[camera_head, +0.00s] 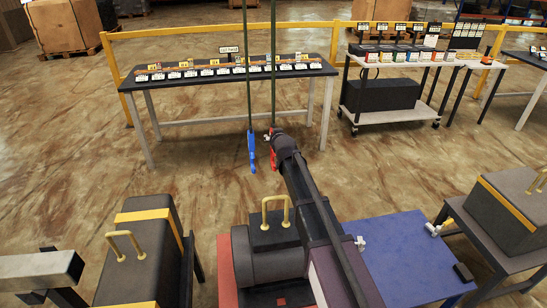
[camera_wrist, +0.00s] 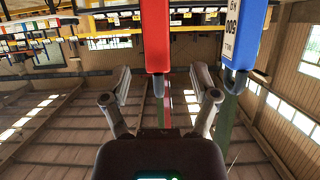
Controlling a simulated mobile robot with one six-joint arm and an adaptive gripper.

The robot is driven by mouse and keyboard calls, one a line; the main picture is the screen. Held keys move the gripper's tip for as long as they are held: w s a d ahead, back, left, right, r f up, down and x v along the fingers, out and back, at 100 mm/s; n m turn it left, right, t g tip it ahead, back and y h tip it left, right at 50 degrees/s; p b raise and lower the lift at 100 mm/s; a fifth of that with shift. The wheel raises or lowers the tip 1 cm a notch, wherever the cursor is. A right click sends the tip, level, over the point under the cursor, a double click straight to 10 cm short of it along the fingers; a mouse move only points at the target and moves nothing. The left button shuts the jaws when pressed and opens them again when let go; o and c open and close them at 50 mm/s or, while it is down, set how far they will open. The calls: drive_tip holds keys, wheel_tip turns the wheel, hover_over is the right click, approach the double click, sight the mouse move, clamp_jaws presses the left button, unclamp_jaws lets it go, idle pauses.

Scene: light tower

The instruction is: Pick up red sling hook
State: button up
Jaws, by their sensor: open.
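The red sling hook (camera_head: 273,158) hangs on a green line in the head view, partly beside the end of my arm. In the wrist view, which looks upside down, the red sling hook (camera_wrist: 156,38) enters from the top edge, its narrower grey end pointing between my fingers. My gripper (camera_wrist: 160,82) is open, with one finger on each side of that grey end. I cannot tell whether a finger touches it. My gripper (camera_head: 269,138) is small and partly hidden by my wrist in the head view.
A blue sling hook (camera_head: 252,152) hangs close to the left of the red one; in the wrist view the blue hook (camera_wrist: 240,35) is to the right. Behind stand a black table (camera_head: 225,72) with small labelled items and a wheeled cart (camera_head: 395,112). Open floor lies between.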

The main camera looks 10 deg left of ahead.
drive_tip(key=shift+b+x, duration=1.05)
drive_tip(key=shift+x, duration=1.6)
drive_tip(key=shift+d, duration=0.15)
clamp_jaws()
